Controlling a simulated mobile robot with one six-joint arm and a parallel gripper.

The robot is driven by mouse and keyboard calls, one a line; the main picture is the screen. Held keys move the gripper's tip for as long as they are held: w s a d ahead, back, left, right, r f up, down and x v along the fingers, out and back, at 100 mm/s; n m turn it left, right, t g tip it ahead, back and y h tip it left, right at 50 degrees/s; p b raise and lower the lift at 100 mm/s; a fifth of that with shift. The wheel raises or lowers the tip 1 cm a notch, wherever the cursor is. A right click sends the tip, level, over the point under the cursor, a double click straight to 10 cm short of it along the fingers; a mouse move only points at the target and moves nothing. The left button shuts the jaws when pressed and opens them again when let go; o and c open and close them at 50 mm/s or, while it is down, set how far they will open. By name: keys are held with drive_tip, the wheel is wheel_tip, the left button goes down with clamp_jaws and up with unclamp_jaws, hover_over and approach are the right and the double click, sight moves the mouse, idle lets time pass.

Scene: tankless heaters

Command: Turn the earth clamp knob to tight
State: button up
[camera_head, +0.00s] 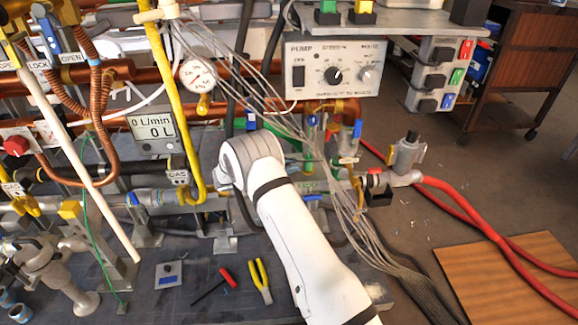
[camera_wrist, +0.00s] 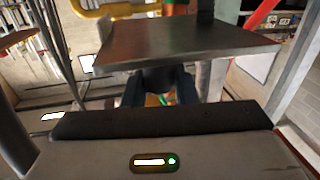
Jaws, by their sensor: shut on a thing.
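In the wrist view my gripper (camera_wrist: 160,98) reaches under a flat metal plate (camera_wrist: 185,45). Its two dark fingers stand on either side of a dark rounded piece, the earth clamp knob (camera_wrist: 163,77), and are shut on it. The plate hides the upper part of the clamp, and which way the knob is turned cannot be told. In the head view my white arm reaches into the pipework at the middle. Its wrist hides the gripper and the knob there.
The pump box (camera_head: 336,68) is above right of my arm. A bundle of grey cables (camera_head: 345,205) runs close along its right side. A yellow pipe (camera_head: 185,110) and a flow meter (camera_head: 154,132) stand to the left. A red-handled tool (camera_head: 228,277) and yellow pliers (camera_head: 262,280) lie on the bench.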

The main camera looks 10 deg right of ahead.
drive_tip(key=o, duration=1)
drive_tip(key=shift+c, duration=0.2)
